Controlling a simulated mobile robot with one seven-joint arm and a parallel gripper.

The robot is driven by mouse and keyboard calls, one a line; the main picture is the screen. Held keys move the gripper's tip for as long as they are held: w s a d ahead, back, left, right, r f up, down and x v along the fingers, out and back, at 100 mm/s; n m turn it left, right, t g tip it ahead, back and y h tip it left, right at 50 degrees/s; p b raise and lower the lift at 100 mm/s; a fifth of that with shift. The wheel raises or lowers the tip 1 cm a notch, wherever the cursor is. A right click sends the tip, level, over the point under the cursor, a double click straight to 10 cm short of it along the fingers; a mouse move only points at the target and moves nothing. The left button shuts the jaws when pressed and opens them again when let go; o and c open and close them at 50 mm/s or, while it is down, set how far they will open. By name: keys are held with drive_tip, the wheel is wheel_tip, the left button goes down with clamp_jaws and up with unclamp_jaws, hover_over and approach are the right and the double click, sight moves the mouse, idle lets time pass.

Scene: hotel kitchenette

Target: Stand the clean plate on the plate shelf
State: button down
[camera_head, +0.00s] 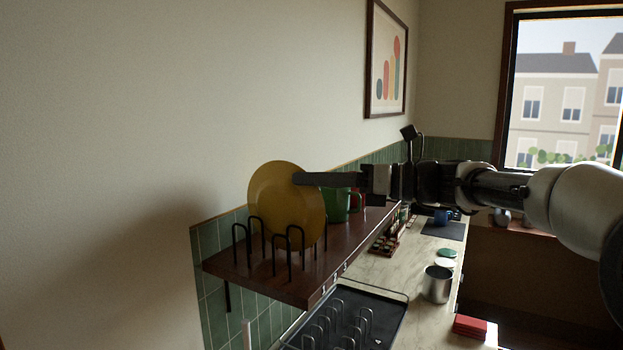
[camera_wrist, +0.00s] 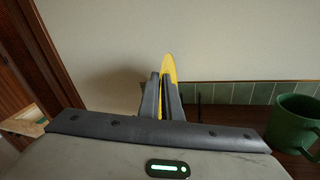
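A yellow plate (camera_head: 275,200) stands upright among the black wire dividers (camera_head: 288,245) on the dark wooden shelf (camera_head: 232,262). My gripper (camera_head: 305,179) reaches in from the right, with its fingers at the plate's upper right edge. In the wrist view the plate (camera_wrist: 169,68) shows edge-on between the two fingers (camera_wrist: 165,90), which are close together on it. The plate's lower edge is down between the wires; I cannot tell whether it touches the shelf board.
A green mug (camera_head: 337,206) stands on the shelf behind the plate, and it is at the right in the wrist view (camera_wrist: 294,122). A black dish rack (camera_head: 375,305) is below on the counter, with a metal pot (camera_head: 437,284) and a red block (camera_head: 470,327) to its right.

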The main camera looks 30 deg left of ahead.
drive_tip(key=shift+f, duration=0.35)
drive_tip(key=c, duration=1.9)
unclamp_jaws()
drive_tip(key=shift+f, duration=0.1)
drive_tip(key=shift+d, duration=0.1)
drive_tip(key=v, duration=1.7)
